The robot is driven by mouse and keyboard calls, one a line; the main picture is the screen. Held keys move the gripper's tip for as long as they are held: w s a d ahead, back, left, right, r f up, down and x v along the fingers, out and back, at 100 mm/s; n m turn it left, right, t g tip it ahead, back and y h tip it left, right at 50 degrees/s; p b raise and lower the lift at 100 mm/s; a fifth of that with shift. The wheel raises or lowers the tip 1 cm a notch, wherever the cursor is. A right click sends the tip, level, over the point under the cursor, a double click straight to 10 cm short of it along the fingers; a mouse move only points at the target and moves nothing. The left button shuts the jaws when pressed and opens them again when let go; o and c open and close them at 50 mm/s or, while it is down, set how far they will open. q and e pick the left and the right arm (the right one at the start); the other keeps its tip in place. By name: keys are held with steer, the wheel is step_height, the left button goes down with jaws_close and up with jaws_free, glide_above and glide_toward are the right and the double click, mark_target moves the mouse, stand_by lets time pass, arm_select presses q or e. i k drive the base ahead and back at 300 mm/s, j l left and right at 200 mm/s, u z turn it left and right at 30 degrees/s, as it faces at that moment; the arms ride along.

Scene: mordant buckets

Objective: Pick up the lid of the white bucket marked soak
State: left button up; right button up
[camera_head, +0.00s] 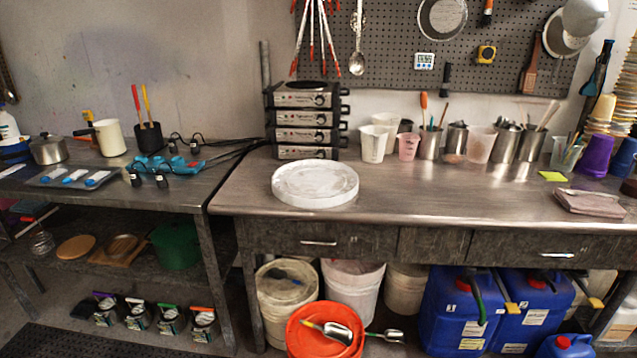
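Several whitish buckets stand on the floor under the right bench. The left one (272,318) has a greyish lid (286,281) on top, with a small dark item lying on it. A second white bucket (352,296) stands right of it, partly behind an orange bucket; its top is shaded and I cannot tell if it is covered. A third (404,292) is further back, partly hidden. I cannot read "soak" on any of them. A large round white disc (315,185), lid-like, lies flat on the right bench. Neither of my grippers is in view.
The orange bucket (312,316) holds or carries metal scoops (338,332) in front of the white buckets. Blue canisters (458,310) stand to their right. Stacked hotplates (305,120) and several cups stand along the bench back.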

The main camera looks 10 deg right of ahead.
mark_target(315, 184)
steer(key=z, duration=2.35)
steer(key=u, duration=2)
steer(key=j+u, duration=0.35)
steer(key=i+j+u, duration=0.1)
steer(key=j+u, duration=0.2)
steer(key=i+j+u, duration=0.7)
steer(key=i+j+z, duration=0.15)
steer(key=i+z, duration=0.25)
steer(key=i+j+z, duration=0.25)
steer(key=i+z, duration=0.15)
steer(key=i, duration=0.1)
